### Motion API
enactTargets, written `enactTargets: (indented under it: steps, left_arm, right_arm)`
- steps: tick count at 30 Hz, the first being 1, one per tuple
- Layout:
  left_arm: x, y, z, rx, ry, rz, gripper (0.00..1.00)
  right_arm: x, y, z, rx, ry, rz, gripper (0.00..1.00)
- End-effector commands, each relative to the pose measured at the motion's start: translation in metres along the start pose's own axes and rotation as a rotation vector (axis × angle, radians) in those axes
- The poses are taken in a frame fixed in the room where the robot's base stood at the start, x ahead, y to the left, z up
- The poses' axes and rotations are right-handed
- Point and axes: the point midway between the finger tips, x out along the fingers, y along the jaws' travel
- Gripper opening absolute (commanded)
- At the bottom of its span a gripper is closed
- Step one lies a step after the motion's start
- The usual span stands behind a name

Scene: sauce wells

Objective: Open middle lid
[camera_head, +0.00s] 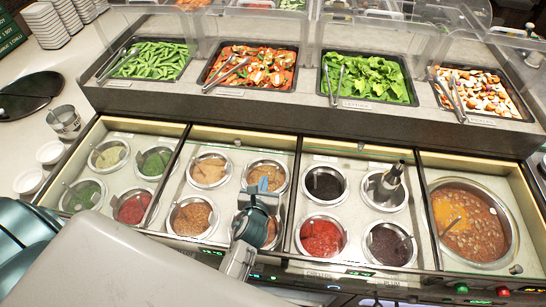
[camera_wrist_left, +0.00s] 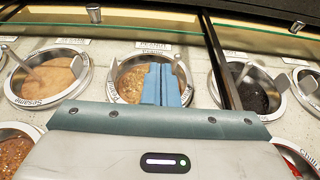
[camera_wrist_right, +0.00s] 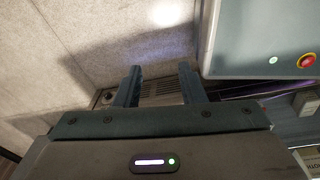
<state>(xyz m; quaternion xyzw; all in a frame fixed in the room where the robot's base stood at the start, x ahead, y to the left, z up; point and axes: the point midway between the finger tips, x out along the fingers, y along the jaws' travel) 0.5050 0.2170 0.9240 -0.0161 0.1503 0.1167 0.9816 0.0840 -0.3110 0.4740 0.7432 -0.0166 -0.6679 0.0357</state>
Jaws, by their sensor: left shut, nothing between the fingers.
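The sauce counter has several bays of round wells under pale frames. Clear glass seems to cover them, and a greenish glass edge (camera_wrist_left: 200,42) crosses the top of the left wrist view. I cannot tell which pane is the middle lid or whether it is open. My right gripper (camera_wrist_right: 160,86) is open and empty, low beside a grey floor, outside the head view.
Green pods (camera_head: 152,58), leafy greens (camera_head: 366,78) and other trays stand behind the wells under clear guards. A dark upright handle (camera_head: 396,170) stands in a well to the right. A large soup well (camera_head: 470,222) is at far right.

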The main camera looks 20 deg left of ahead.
Motion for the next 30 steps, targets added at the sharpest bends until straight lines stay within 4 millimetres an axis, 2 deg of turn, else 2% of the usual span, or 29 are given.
enactTargets:
  steps: [1, 9, 15, 21, 30]
  left_arm:
    - [0.012, 0.0, 0.001, 0.002, -0.004, -0.002, 0.0]
    - [0.07, 0.0, 0.002, 0.001, -0.004, -0.001, 0.0]
    - [0.099, 0.0, 0.01, -0.002, -0.003, -0.001, 0.0]
    - [0.111, 0.0, 0.013, -0.003, -0.002, -0.001, 0.0]
    - [0.112, 0.0, 0.013, -0.003, -0.002, -0.001, 0.0]
  right_arm:
    - [0.0, 0.002, 0.002, -0.001, -0.002, 0.002, 0.36]
    - [0.001, 0.007, 0.006, -0.004, -0.007, 0.007, 0.36]
    - [-0.005, 0.005, 0.0, -0.002, -0.001, 0.004, 0.36]
    - [-0.006, -0.002, 0.001, 0.001, -0.002, -0.002, 0.36]
    - [-0.006, -0.005, 0.002, 0.002, -0.004, -0.005, 0.36]
